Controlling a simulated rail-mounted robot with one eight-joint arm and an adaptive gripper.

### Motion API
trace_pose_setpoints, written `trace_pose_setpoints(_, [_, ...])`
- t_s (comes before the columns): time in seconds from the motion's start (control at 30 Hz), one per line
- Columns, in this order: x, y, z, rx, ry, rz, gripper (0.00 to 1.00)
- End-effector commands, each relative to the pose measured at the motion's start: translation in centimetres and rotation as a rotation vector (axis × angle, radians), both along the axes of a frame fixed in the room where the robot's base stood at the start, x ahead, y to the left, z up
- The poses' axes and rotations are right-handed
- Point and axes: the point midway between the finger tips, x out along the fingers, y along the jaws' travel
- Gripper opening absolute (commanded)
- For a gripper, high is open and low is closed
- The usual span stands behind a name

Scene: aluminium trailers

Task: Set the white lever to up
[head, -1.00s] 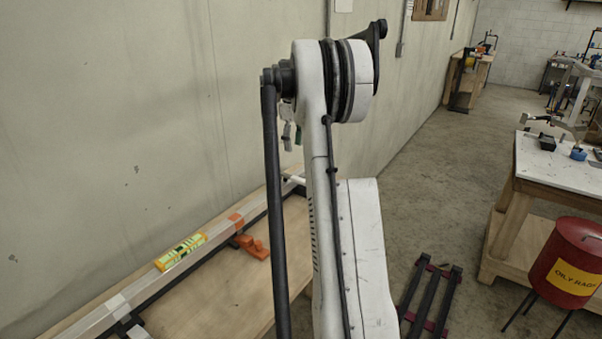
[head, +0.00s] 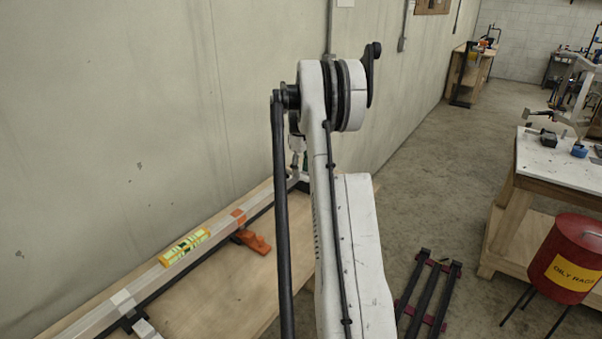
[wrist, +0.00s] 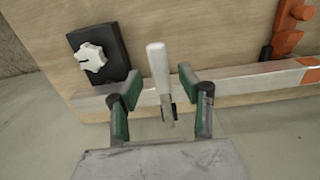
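The white lever (wrist: 158,62) shows in the wrist view, with its white grip pointing toward the top of the picture and its lower, metallic part in front of the aluminium rail (wrist: 240,84). My gripper (wrist: 160,86) has green-padded fingers spread on either side of the lever. There is a gap on both sides, and neither finger visibly touches it. In the head view my gripper is mostly hidden behind my arm, low over the far end of the bench. I cannot make out the lever clearly there.
A black block with a white star knob (wrist: 93,57) is left of the lever. An orange clamp (wrist: 288,28) is at the right. A yellow level (head: 185,246) lies along the rail on the wooden bench (head: 215,305). The wall (head: 150,110) runs close behind.

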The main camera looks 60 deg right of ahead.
Motion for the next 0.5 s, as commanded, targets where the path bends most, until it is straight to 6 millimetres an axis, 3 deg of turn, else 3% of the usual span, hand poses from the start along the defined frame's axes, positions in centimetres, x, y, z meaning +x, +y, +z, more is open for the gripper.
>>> trace_pose_setpoints(0.2, [0.0, 0.0, -1.5, 0.0, 0.0, 0.0, 0.38])
trace_pose_setpoints(0.5, [0.0, 0.0, -1.7, 0.0, 0.0, 0.0, 0.38])
